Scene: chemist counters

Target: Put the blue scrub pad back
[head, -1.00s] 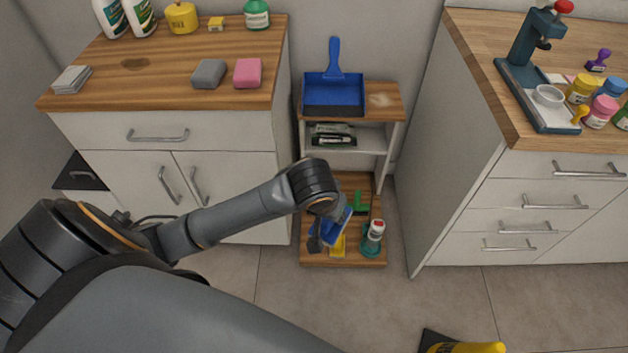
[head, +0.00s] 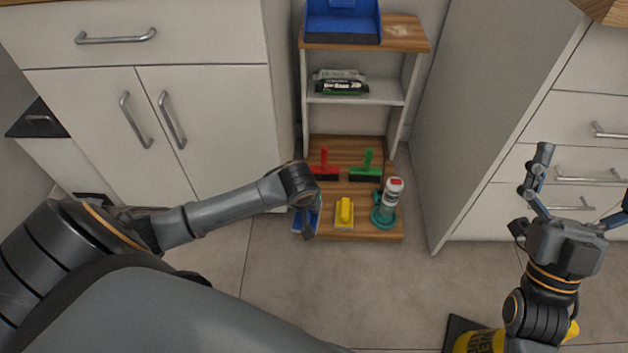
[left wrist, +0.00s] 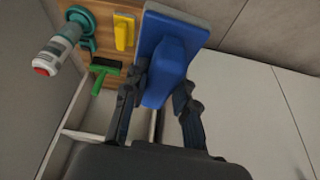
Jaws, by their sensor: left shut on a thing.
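The blue scrub pad (left wrist: 165,55) is between the fingers of my left gripper (left wrist: 161,82) in the left wrist view, its handle block toward the gripper. In the head view the pad (head: 299,217) shows partly behind my left gripper (head: 309,222), at the left front edge of the low wooden shelf board (head: 359,238). I cannot tell whether the pad touches the board. My right gripper (head: 583,185) is open and empty in front of the right-hand drawers.
On the low board are a yellow scrub pad (head: 344,212), a red brush (head: 324,164), a green brush (head: 367,165) and a bottle (head: 391,196) in a teal holder. Cabinets (head: 150,120) flank the shelf.

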